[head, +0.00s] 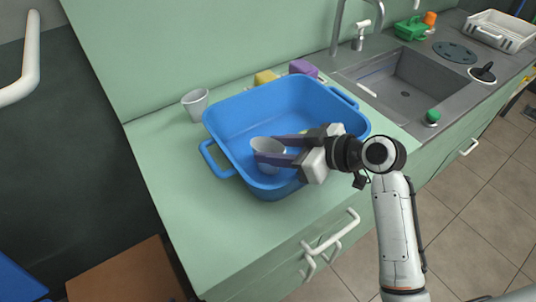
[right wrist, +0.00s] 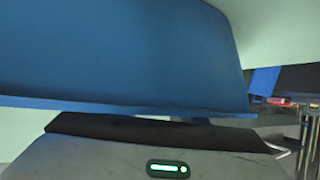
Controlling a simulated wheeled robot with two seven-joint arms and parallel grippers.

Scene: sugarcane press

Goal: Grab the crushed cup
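A pale grey cup (head: 266,146) is inside the blue basin (head: 222,128), near its front left. My right gripper (head: 268,148) reaches into the basin from the right. One dark finger crosses the front of this cup and the other lies at its far side. Whether the fingers press on the cup is not clear. Another pale cup (head: 195,106) stands on the counter behind the basin's left corner. I cannot tell from its shape which cup is crushed. The right wrist view shows a large blue surface, with no cup visible. My left gripper is not in view.
The basin sits on a green counter (head: 180,200). A yellow thing (head: 265,77) and a purple thing (head: 303,68) are behind it. A sink (head: 405,80) with a tap is to the right, beyond it a white rack (head: 498,32). The counter's left front is clear.

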